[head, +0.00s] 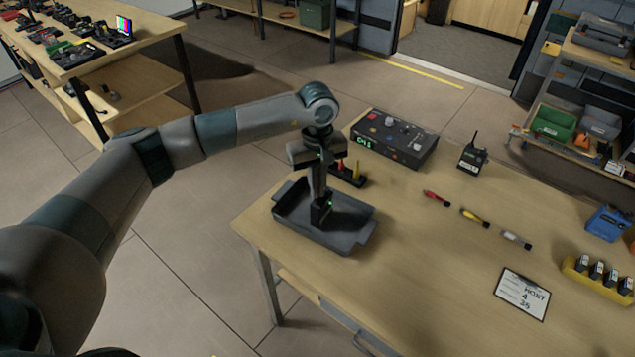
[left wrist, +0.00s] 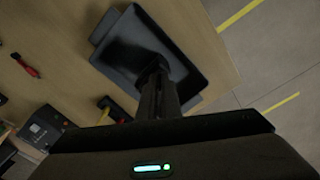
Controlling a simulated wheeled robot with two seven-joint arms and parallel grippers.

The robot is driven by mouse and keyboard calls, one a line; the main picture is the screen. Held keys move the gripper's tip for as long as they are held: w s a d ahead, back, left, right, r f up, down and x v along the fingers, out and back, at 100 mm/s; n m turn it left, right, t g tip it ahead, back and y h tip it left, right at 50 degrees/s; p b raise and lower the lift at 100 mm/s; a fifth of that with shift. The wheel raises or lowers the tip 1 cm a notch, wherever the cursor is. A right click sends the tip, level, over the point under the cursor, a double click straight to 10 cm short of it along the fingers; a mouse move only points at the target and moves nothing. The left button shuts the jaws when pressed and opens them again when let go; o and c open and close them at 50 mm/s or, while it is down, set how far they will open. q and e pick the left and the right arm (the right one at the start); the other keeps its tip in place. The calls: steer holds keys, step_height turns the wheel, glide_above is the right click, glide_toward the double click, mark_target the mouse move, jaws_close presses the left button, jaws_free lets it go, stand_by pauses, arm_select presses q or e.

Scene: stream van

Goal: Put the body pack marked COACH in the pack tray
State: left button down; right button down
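The pack tray (head: 360,240) is a dark grey open tray with handles on the table's left corner; the left wrist view shows it too (left wrist: 193,58). My left gripper (head: 320,196) points down over it, shut on a small black body pack (head: 321,214) with a green light. The pack is low inside the tray's outline; whether it touches the floor I cannot tell. In the left wrist view the pack (left wrist: 154,66) is mostly hidden behind the fingers. No marking on it is readable. Another black pack with an antenna (head: 472,157) stands on the table. My right gripper is out of view.
Behind the tray are a control box (head: 394,138) and a black stand (head: 347,177) with red and yellow pieces. Red, yellow and grey handhelds lie mid-table. A HOST card (head: 522,294) and a yellow holder (head: 597,282) are at the right.

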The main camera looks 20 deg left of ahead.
arm_select(q)
steer(key=shift+f, duration=0.15)
steer(key=shift+b, duration=0.3)
steer(key=c, duration=2)
jaws_free()
steer(key=shift+p, duration=0.3)
steer(key=shift+r+b, duration=0.3)
steer(key=shift+b, duration=0.05)
steer(key=shift+r+b, duration=2.35)
steer(key=shift+r, duration=3.45)
